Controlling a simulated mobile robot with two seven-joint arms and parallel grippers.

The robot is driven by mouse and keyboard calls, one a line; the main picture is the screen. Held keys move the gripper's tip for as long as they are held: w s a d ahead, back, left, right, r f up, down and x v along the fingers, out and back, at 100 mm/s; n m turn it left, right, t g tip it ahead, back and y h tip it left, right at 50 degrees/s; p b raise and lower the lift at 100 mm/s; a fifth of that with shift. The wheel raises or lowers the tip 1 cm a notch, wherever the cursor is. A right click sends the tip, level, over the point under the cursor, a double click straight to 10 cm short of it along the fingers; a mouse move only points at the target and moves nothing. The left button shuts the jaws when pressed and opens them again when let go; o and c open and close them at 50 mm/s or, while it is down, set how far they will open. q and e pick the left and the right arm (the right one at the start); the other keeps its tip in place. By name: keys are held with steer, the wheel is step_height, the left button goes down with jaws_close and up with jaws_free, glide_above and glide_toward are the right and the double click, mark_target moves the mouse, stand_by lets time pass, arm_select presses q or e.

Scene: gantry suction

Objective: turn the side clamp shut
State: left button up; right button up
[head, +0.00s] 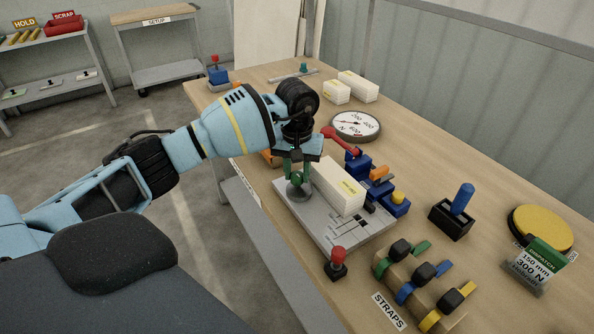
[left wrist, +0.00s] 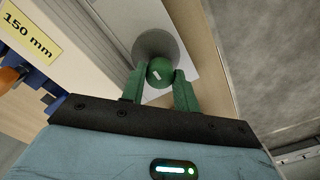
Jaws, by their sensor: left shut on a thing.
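A green ball knob (head: 297,180) stands on a grey round base at the near-left edge of the grey fixture plate (head: 325,225). My left gripper (head: 298,174) points down over it, its green fingers shut on the knob. In the left wrist view the knob (left wrist: 160,72) sits between the fingertips, above the grey disc (left wrist: 153,44). A white block (head: 338,186) lies on the plate just right of the knob. A blue clamp (head: 357,162) with a raised red lever (head: 341,140) stands behind the block. My right gripper is not in view.
A red-knobbed post (head: 337,265) stands at the plate's near corner. Straps with black knobs (head: 423,272), a blue-handled lever (head: 460,200) and a yellow disc (head: 541,230) are to the right. A round dial (head: 355,125) and white boxes (head: 358,86) are farther back. Bare wood shows between them.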

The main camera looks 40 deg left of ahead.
arm_select(q)
steer(key=shift+n, duration=0.3)
steer(key=n, duration=0.3)
steer(key=shift+n, duration=0.3)
steer(key=n+p, duration=0.1)
steer(key=n, duration=0.3)
steer(key=shift+r, duration=0.1)
steer(key=n+p, duration=0.1)
steer(key=n, duration=0.2)
steer(key=n+p, duration=0.1)
steer(key=n, duration=0.2)
steer(key=shift+n, duration=0.3)
steer(key=shift+n+p, duration=0.3)
steer(key=shift+n, duration=1.2)
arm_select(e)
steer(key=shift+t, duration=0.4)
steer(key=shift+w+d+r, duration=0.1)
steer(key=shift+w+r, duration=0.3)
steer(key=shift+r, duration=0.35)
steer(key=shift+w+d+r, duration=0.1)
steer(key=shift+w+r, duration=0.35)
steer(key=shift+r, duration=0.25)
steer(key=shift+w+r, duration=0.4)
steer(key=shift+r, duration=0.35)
